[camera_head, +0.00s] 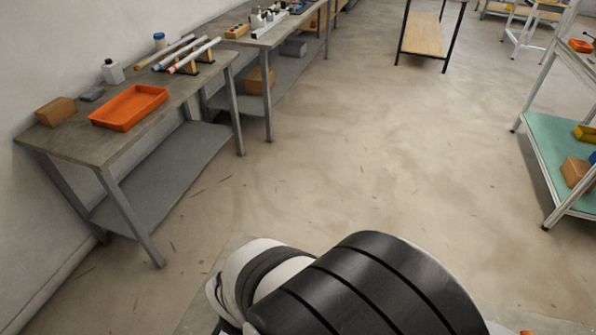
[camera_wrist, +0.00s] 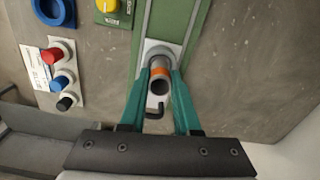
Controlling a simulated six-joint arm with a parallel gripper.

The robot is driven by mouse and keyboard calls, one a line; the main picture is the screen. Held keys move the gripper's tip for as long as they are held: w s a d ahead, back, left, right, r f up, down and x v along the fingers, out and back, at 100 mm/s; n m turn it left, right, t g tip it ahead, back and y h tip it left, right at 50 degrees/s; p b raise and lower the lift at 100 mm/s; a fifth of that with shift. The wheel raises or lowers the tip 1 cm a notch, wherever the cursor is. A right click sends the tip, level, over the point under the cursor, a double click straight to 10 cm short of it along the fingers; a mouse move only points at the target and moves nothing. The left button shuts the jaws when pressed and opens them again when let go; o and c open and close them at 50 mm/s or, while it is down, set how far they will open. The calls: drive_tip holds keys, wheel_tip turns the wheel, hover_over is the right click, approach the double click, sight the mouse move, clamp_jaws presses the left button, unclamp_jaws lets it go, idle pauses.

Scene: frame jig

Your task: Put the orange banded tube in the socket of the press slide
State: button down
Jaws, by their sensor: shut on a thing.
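The orange banded tube (camera_wrist: 160,73), a grey hollow tube with an orange ring, is between the teal fingers of my gripper (camera_wrist: 160,78) in the wrist view. My gripper is shut on it. The tube's open end faces the camera. Its far end meets or overlaps a pale block (camera_wrist: 152,48) on the green press slide (camera_wrist: 170,22). The socket is hidden behind the tube and fingers, so I cannot tell whether the tube is inside it. A black bent handle (camera_wrist: 155,112) shows below the tube, between the fingers.
Red, blue and black knobs (camera_wrist: 62,78) sit on a white plate left of the slide. A blue ring (camera_wrist: 53,10) and yellow knob (camera_wrist: 107,6) are nearby. In the head view, an orange tray (camera_head: 130,107) and several long tubes (camera_head: 178,52) lie on the left bench.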

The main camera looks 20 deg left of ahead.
drive_tip(key=shift+f, duration=1.1)
drive_tip(key=shift+c, duration=1.9)
unclamp_jaws()
drive_tip(key=shift+r, duration=0.75)
